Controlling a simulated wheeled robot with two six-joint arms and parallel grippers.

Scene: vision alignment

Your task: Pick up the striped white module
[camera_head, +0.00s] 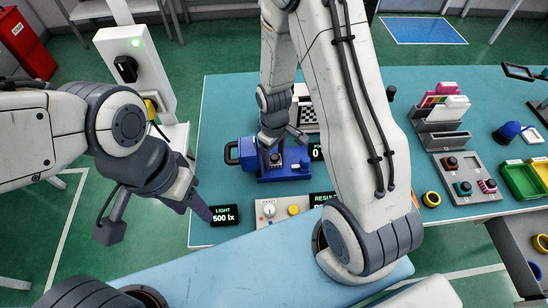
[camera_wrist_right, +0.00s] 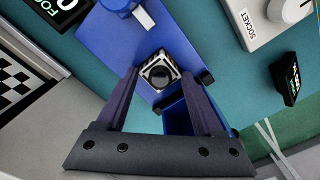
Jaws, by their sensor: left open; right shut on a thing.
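The striped white module (camera_wrist_right: 158,73) shows in the right wrist view as a small white block with black stripes and a dark round lens on top. My right gripper (camera_wrist_right: 159,76) is shut on it, one finger on each side. The module is at the blue fixture (camera_wrist_right: 108,40); I cannot tell whether it still touches it. In the head view my right gripper (camera_head: 275,154) is over the blue fixture (camera_head: 292,171), and its fingers are small there. My left gripper (camera_head: 200,205) is open and empty, beside the light display at the table's left front.
A grey tray (camera_head: 480,208) with several modules lies at the right, near a grey rack (camera_head: 440,140) and a green bin (camera_head: 520,180). A panel with a knob (camera_head: 270,210), the light display (camera_head: 224,216) and a yellow ring (camera_head: 431,199) lie near the front edge.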

